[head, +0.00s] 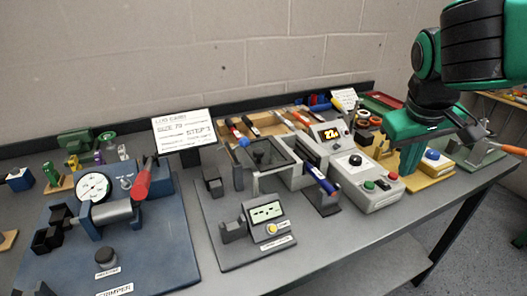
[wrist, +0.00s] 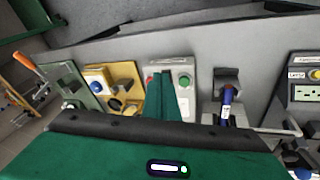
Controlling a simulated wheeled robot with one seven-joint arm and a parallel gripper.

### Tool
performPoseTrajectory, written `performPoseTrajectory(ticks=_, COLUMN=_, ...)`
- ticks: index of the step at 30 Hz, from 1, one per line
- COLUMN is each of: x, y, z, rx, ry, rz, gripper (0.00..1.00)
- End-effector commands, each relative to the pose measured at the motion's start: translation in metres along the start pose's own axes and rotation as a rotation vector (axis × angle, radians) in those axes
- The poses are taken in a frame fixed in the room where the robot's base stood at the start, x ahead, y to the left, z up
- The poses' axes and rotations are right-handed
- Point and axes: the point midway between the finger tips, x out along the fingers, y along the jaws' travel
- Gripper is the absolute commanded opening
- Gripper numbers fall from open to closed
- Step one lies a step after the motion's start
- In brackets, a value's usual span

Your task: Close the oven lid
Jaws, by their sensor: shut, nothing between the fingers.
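The oven appears to be the grey box-like unit (head: 268,158) at the middle of the bench in the head view. It has a dark, frame-edged top and a blue ball knob (head: 243,141) at its left. I cannot tell clearly which panel is its lid or how far it stands open. My gripper (head: 407,172) is to the right of it, pointing down beside the grey control box. Its green fingers are shut and empty, and they also show in the wrist view (wrist: 168,78). The oven is not clearly visible in the wrist view.
The grey control box (head: 365,180) with red and green buttons stands between oven and gripper. A blue-handled tool (head: 321,180) rests in a dark holder. A meter (head: 264,213) stands in front. A yellow base with a blue button (head: 433,155) is near my gripper. A crimper (head: 108,212) stands left.

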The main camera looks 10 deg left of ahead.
Motion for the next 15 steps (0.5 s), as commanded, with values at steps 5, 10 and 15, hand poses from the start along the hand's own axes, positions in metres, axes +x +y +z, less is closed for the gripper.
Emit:
performPoseTrajectory(ticks=5, x=-0.034, y=-0.081, z=-0.042, rx=-0.183, ry=0.105, rz=-0.003, gripper=0.00)
performPoseTrajectory(ticks=10, x=-0.071, y=-0.164, z=-0.061, rx=-0.340, ry=0.205, rz=-0.015, gripper=0.00)
performPoseTrajectory(ticks=15, x=-0.112, y=-0.247, z=-0.060, rx=-0.483, ry=0.300, rz=-0.036, gripper=0.00)
